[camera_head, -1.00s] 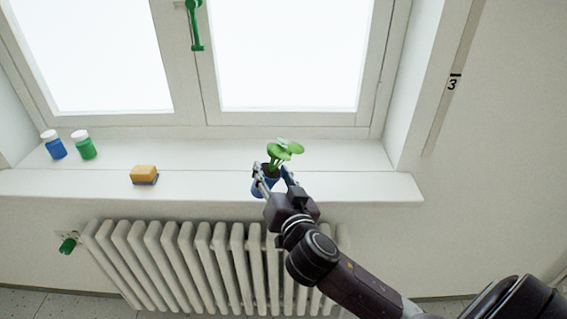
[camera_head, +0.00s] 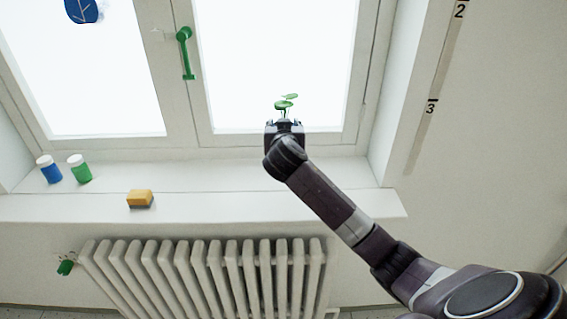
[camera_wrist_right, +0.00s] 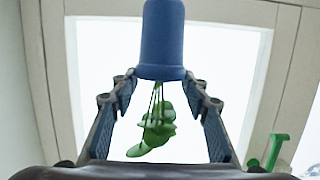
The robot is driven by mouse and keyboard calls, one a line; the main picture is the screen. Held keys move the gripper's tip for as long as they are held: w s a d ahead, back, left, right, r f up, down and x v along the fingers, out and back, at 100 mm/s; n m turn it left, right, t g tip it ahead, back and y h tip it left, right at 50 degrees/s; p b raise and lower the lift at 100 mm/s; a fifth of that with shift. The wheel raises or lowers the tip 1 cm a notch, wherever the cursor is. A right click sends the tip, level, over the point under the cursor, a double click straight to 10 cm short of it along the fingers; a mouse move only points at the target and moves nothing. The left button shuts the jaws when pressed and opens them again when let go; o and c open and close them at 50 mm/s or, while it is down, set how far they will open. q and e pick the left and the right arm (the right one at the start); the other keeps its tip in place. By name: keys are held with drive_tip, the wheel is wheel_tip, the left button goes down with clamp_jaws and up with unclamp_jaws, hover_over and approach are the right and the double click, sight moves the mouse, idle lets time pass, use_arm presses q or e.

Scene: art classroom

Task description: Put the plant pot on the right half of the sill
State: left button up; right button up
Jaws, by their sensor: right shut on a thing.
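My right gripper (camera_head: 284,124) is shut on the plant pot, held up in front of the right window pane, above the sill (camera_head: 235,207). In the head view only the green leaves (camera_head: 286,103) show above the gripper; the pot is hidden behind it. In the right wrist view the blue pot (camera_wrist_right: 162,40) is between the fingertips, with its leaves hanging down in the picture. The right half of the sill is bare, partly hidden by my right arm. My left gripper is not in view.
A yellow sponge (camera_head: 140,197) lies on the sill's left half. A blue jar (camera_head: 49,170) and a green jar (camera_head: 79,169) with white lids stand further left. A green window handle (camera_head: 185,52) hangs on the frame. A radiator (camera_head: 200,270) is below the sill.

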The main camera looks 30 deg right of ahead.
wheel_tip(320, 180, down, 12)
drive_tip(key=shift+f+p, duration=0.25)
drive_tip(key=shift+p, duration=0.75)
drive_tip(key=shift+f, duration=0.25)
drive_tip(key=shift+f, duration=0.15)
drive_tip(key=o, duration=1.4)
